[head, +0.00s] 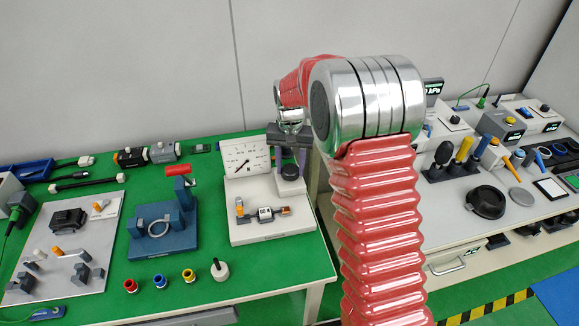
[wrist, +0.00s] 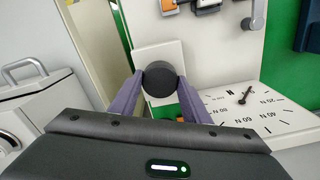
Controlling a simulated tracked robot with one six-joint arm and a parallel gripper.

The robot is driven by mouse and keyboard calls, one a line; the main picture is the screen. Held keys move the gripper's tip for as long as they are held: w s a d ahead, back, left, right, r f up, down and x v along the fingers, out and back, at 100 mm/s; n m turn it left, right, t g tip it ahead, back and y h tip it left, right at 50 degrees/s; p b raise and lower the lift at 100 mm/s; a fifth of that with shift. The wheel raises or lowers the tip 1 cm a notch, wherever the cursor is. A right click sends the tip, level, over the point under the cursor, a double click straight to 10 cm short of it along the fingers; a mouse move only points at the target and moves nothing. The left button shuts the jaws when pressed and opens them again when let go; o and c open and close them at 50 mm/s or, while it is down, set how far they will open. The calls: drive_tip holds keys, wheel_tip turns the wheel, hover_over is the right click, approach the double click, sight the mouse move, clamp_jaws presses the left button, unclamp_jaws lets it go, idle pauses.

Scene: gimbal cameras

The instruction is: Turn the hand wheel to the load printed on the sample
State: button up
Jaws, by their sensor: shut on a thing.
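The hand wheel (wrist: 159,83) is a dark round knob on a pale block, and in the head view it shows as a dark shape (head: 290,172) at the right of the white test stand (head: 262,228). My gripper (wrist: 160,88) is shut on it, one purple finger on each side. The white dial (head: 246,161) stands left of the wheel; in the wrist view the dial (wrist: 226,108) appears upside down, with a dark needle and marks in N. The sample (head: 265,214), with a pale label, lies on the stand's base. Its print is too small to read.
Left of the stand are a blue fixture (head: 163,228) with a red handle and a grey board (head: 68,245) with small parts. A crowded white bench (head: 465,225) stands at the right.

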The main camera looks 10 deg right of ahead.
sight(290, 168)
drive_tip(key=shift+m, duration=0.6)
drive_tip(key=o, duration=1)
drive_tip(key=shift+o, duration=0.2)
drive_tip(key=shift+r, duration=0.1)
wheel_tip(290, 168, up, 14)
drive_tip(key=shift+f, duration=0.25)
